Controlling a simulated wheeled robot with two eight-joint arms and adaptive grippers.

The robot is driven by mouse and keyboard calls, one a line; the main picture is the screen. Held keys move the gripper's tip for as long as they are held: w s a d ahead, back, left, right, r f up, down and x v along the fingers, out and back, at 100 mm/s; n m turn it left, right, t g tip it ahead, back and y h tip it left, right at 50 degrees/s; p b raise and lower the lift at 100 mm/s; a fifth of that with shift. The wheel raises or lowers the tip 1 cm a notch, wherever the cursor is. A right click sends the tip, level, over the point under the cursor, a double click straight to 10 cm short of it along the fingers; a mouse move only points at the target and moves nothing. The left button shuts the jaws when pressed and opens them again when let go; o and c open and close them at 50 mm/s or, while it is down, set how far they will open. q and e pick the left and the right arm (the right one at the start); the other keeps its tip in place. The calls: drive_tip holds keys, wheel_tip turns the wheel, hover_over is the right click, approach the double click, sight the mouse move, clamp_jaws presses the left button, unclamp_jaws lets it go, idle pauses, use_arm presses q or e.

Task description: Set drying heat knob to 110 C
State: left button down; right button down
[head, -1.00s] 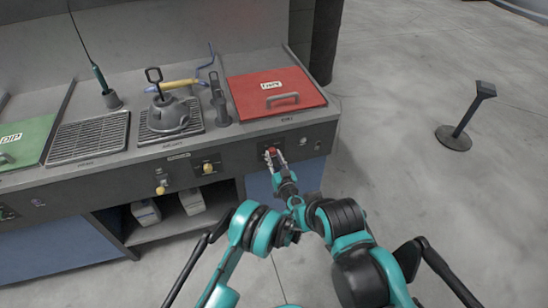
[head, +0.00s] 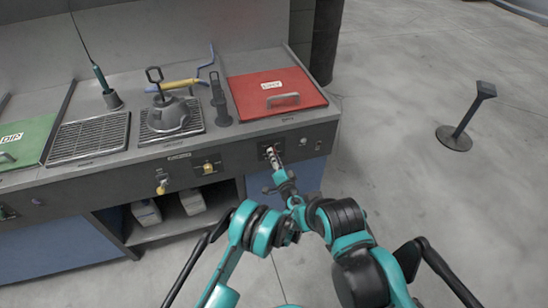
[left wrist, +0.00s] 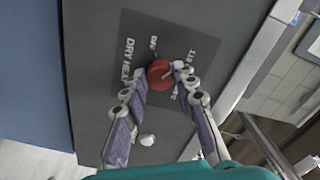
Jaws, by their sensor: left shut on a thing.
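In the left wrist view the round red knob (left wrist: 159,73) sits on a dark panel lettered DRY HEAT (left wrist: 128,62), with OFF and 110 printed around it. My left gripper (left wrist: 156,80) has a fingertip on each side of the knob and is shut on it. The knob's pointer direction is not clear. In the head view my left gripper (head: 271,155) is at the cabinet front below the red lid (head: 290,92), and its fingers hide the knob there. My right gripper is not in view.
A small pale round part (left wrist: 146,140) is close to the fingers. Grilles (head: 88,138) and a green lid (head: 22,138) are on the counter. Open floor with a post (head: 467,115) lies to the right.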

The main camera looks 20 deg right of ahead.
use_arm(q)
drive_tip(key=shift+w+r+m, duration=0.1)
drive_tip(key=shift+m, duration=1.6)
drive_tip(key=c, duration=1.2)
unclamp_jaws()
